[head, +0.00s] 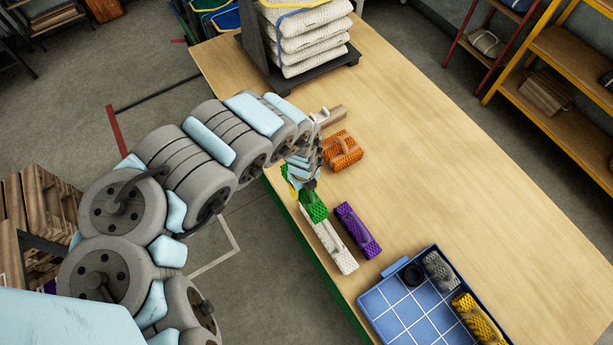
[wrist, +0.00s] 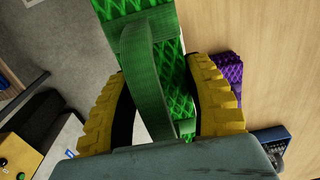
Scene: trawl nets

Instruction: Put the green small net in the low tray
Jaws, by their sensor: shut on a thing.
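The green small net (head: 314,209) is a green textured block with a strap handle. It shows large in the wrist view (wrist: 155,60), between the yellow fingers of my gripper (wrist: 168,100). My gripper (head: 305,192) is shut on the green net near the table's left edge, by the upper end of a white net. In the head view the arm hides part of the net, and I cannot tell its height above the table. The low tray (head: 392,312) is blue with a white grid, at the lower right, apart from the gripper.
The tray holds a black ring (head: 413,274), a grey net (head: 440,268) and a yellow net (head: 477,318); its left part is empty. A white net (head: 335,250) and a purple net (head: 358,230) lie between gripper and tray. An orange net (head: 342,151) lies behind.

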